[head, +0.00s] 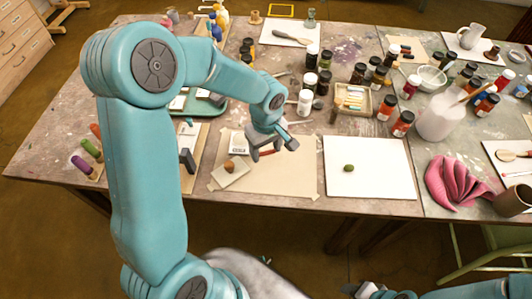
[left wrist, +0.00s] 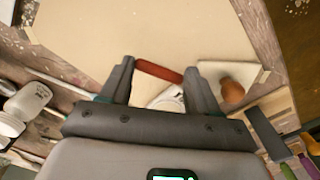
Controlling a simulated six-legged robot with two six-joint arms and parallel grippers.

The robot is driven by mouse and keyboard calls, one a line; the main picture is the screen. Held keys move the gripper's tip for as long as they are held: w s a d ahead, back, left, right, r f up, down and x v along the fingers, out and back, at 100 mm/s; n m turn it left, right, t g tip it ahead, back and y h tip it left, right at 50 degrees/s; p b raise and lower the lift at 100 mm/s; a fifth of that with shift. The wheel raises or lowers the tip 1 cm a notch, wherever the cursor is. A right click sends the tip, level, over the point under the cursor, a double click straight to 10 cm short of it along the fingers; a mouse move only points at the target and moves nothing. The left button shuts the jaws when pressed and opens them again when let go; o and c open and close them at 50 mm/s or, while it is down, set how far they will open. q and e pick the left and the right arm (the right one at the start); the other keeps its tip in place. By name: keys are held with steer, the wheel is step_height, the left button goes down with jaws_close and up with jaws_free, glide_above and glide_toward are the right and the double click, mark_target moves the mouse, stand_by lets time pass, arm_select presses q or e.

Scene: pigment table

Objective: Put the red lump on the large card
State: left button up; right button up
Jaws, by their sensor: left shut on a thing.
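My left gripper (head: 272,149) is shut on the red lump (head: 266,152), above the beige sheet. In the left wrist view the gripper (left wrist: 159,68) has the long red lump (left wrist: 158,71) between its fingertips. The large white card (head: 368,185) lies to the right of the gripper in the head view, with a small green lump (head: 349,168) on it.
A small card (head: 229,177) with an orange-brown lump (head: 229,166) lies left of the gripper on the beige sheet (head: 290,182). Bottles and a tray (head: 336,108) stand behind the large card. A pink cloth (head: 455,183) lies right of it.

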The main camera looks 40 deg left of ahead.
mark_target(266, 152)
arm_select(q)
step_height(266, 152, down, 3)
steer(key=shift+r, duration=0.1)
steer(key=shift+f+b, duration=0.4)
steer(key=shift+b, duration=0.2)
steer(key=o, duration=0.4)
steer(key=shift+r, duration=0.15)
steer(key=shift+c, duration=0.2)
steer(key=shift+r+p, duration=0.2)
steer(key=shift+p, duration=0.2)
step_height(266, 152, up, 12)
steer(key=p, duration=0.1)
